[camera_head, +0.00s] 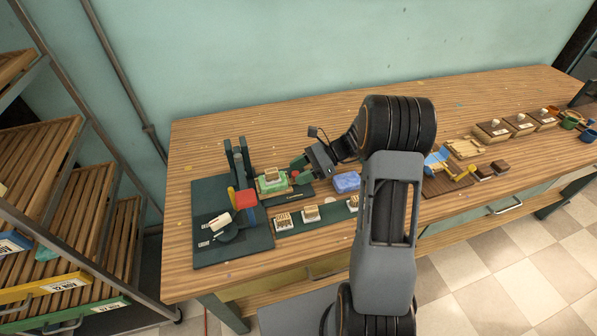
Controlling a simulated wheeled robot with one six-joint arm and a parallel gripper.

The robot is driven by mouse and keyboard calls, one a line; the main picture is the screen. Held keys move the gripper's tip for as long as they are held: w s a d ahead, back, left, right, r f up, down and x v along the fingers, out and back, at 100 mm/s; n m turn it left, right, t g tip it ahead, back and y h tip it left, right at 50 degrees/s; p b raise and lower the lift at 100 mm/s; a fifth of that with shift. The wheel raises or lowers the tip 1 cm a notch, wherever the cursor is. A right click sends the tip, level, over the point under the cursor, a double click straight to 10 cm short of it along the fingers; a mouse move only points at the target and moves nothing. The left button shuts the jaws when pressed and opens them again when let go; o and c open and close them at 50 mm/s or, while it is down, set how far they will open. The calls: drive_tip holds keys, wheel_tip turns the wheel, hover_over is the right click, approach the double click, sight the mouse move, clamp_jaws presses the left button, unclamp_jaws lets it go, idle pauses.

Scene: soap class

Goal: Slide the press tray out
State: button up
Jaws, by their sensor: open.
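The press stands on a dark green base plate (215,190) at the left end of the workbench, with dark upright posts (235,155) and a red block (246,198). The press tray (272,187) looks like the green slab at the right side of the press, with a pale block on it. A small red knob (294,173) shows at its right side. My gripper (301,170) is open, just to the right of the tray, with its fingers close to the knob. Whether they touch it, I cannot tell.
A blue block (346,182) lies right of my gripper. Several pale blocks sit on a green strip (298,222) in front. Wooden boxes (494,131) and small brown pieces stand further right. A slatted rack (45,180) is at far left. The bench behind is clear.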

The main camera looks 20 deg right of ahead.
drive_tip(key=shift+a+f, duration=0.15)
drive_tip(key=shift+a, duration=0.15)
clamp_jaws()
idle(0.4)
